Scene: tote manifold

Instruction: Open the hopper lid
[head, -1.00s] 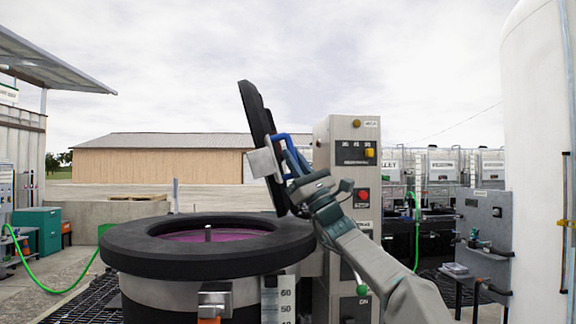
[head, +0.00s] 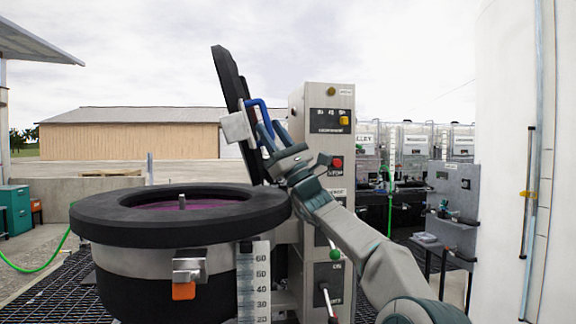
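The hopper lid (head: 230,80) is a thick black disc seen nearly edge-on. It stands steeply raised, leaning slightly back to the left, at the right rear of the hopper (head: 110,221). The hopper's round mouth is uncovered, with purple contents and a short grey post inside. A metal latch with an orange tab (head: 184,290) is on the hopper's front. A blue handle (head: 262,112) and a metal block (head: 237,127) are on the lid's right face. My gripper (head: 267,134) is at the blue handle, beside the lid. Its fingers are small and overlap the handle, so their closure is unclear.
A grey control cabinet (head: 318,155) with buttons stands right behind my arm, close to it. A level scale (head: 262,280) and levers are below. A white tank (head: 500,160) stands at right. Open air lies left of the lid.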

